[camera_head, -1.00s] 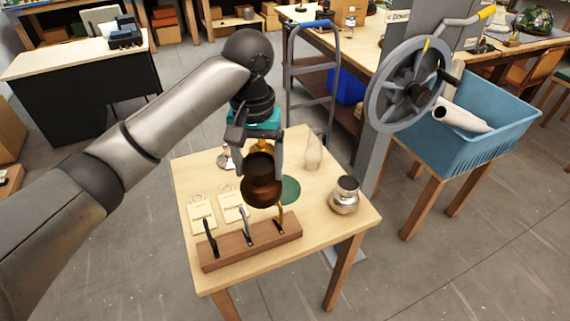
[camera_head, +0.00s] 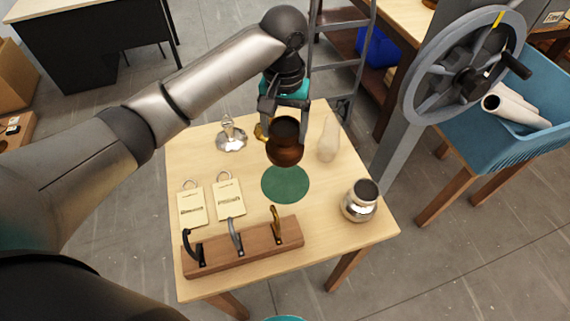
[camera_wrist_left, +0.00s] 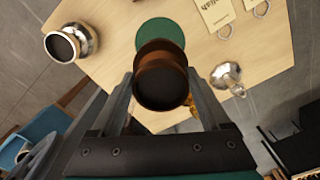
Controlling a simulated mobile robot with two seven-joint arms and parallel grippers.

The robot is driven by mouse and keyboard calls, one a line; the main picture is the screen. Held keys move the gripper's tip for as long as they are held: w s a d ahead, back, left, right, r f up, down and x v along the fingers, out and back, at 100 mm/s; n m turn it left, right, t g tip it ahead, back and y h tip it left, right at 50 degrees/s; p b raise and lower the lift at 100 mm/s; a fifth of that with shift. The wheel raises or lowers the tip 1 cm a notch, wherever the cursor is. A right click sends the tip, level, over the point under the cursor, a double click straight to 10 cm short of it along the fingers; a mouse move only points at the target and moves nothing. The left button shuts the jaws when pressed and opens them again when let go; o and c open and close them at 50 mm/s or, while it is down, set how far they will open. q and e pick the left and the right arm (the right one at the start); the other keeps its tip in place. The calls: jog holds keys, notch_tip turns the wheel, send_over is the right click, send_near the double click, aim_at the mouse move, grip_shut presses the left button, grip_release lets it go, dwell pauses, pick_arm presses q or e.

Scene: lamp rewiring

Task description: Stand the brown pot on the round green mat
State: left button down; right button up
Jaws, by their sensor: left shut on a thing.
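The brown pot (camera_head: 285,152) is held upright, its dark mouth facing up, with a gold handle on its left side. My left gripper (camera_head: 284,124) is shut on the pot, a finger on either side. The round green mat (camera_head: 285,184) lies bare on the wooden table, in front of the pot in the head view. In the left wrist view the pot (camera_wrist_left: 161,80) sits between the fingers and overlaps the near edge of the mat (camera_wrist_left: 158,31). The pot seems to be above the table; its exact height is unclear. My right gripper is not in view.
A silver pot (camera_head: 359,203) stands right of the mat and a pale bottle-shaped object (camera_head: 329,140) behind it. A silver funnel-like piece (camera_head: 231,134) and two labelled cards (camera_head: 229,198) are at left. A wooden rack with handles (camera_head: 245,250) lines the front.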

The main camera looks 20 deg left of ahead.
aim_at(285, 151)
pick_arm(q)
notch_tip(285, 151, down, 8)
jog(key=shift+w+r+b, duration=0.1)
jog(key=shift+r+b, duration=0.1)
jog(key=shift+b, duration=0.15)
jog(key=shift+f+b, duration=0.3)
jog(key=shift+f, duration=1.8)
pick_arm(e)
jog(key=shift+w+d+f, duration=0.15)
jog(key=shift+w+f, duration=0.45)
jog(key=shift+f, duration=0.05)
pick_arm(q)
grip_release()
jog(key=shift+f, duration=0.15)
notch_tip(285, 151, up, 12)
jog(key=shift+r+p, duration=0.2)
jog(key=shift+p, duration=0.6)
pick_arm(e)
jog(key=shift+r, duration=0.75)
